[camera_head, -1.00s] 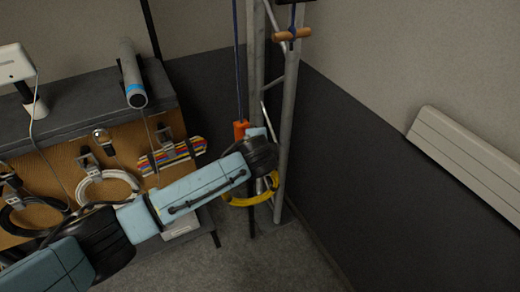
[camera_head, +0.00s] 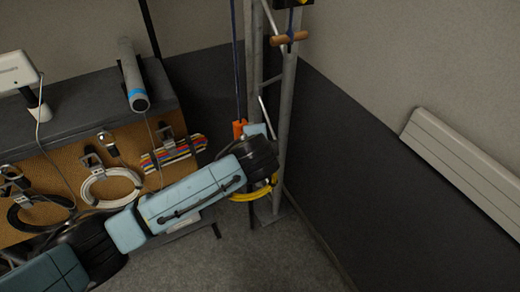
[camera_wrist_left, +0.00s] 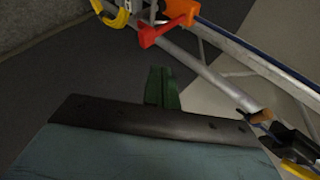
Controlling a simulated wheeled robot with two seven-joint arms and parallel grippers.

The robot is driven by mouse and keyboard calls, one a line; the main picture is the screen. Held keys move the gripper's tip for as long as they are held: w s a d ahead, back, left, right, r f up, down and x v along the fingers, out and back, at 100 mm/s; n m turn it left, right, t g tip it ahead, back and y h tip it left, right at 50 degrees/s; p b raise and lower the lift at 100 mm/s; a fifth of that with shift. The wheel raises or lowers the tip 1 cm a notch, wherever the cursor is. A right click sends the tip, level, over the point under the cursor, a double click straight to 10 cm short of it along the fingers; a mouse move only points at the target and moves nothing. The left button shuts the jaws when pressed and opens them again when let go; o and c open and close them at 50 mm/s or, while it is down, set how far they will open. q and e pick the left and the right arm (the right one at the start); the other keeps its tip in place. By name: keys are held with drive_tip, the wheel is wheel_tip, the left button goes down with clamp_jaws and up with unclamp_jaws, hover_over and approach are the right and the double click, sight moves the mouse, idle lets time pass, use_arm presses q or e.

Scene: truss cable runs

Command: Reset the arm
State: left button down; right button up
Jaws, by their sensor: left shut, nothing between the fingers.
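My left arm (camera_head: 190,197) reaches in from the lower left of the head view, and its wrist is in front of the truss (camera_head: 285,110). The wrist hides my left gripper there. In the left wrist view the green fingers of my left gripper (camera_wrist_left: 162,88) are shut and empty, apart from the truss (camera_wrist_left: 190,65). An orange-red clip-like part (camera_wrist_left: 165,24) and a yellow cable loop (camera_wrist_left: 112,16) lie beyond the fingers. The yellow loop (camera_head: 250,195) is partly hidden by my wrist in the head view. My right gripper is not in view.
A bench (camera_head: 75,110) on the left has coiled cables on hooks, including a white coil (camera_head: 108,188) and a black coil (camera_head: 40,212). A blue rope with a wooden handle (camera_head: 290,38) hangs by the truss. The floor (camera_head: 250,260) in front is clear.

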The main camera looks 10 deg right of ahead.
use_arm(q)
drive_tip(key=shift+s+f+v, duration=0.15)
drive_tip(key=shift+v, duration=0.7)
drive_tip(key=shift+s+f+v, duration=0.1)
drive_tip(key=shift+v, duration=0.75)
drive_tip(key=shift+s+f+v, duration=0.15)
drive_tip(key=shift+v, duration=0.65)
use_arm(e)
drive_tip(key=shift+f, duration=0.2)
